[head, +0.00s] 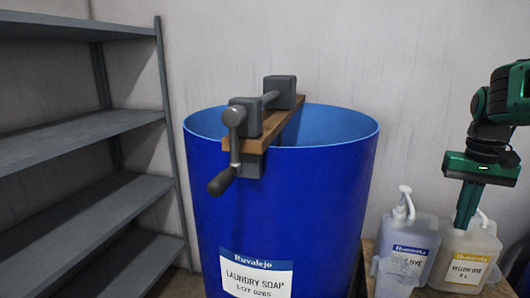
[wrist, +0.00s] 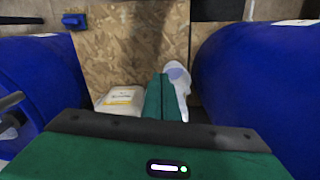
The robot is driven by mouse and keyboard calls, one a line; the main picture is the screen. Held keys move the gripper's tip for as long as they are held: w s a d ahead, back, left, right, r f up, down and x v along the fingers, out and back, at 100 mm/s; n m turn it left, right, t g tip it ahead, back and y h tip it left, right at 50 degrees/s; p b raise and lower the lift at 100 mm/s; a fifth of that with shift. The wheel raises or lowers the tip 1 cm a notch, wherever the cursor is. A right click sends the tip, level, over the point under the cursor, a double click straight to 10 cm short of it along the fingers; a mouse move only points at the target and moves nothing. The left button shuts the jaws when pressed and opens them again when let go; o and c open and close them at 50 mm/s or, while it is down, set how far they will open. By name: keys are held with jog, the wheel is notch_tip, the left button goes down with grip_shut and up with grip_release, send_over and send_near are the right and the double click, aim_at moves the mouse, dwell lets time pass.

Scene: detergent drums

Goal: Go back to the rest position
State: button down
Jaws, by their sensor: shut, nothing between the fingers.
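My gripper (head: 464,224) is at the right of the head view, pointing down, with its green fingers together and nothing between them. The fingertips overlap the top of the yellow dye bottle (head: 466,262) in that view; I cannot tell whether they touch it. In the wrist view the shut fingers (wrist: 160,97) show between a whitish bottle (wrist: 121,100) with a yellow-marked label and a pale pump bottle (wrist: 178,76), which they partly hide.
A blue laundry soap drum (head: 255,215) stands in the middle, with a wooden bar and crank clamp (head: 245,125) across its rim. Another dye bottle (head: 404,255) with a pump stands beside the yellow one. Grey shelves (head: 85,140) are at left. The wrist view shows a chipboard surface (wrist: 130,45).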

jog(key=s+a+f, duration=0.2)
jog(key=s+f, duration=0.3)
jog(key=s, duration=0.4)
jog(key=s+a+f+m, duration=0.1)
jog(key=s+f, duration=0.4)
jog(key=s, duration=0.5)
jog(key=shift+a, duration=0.9)
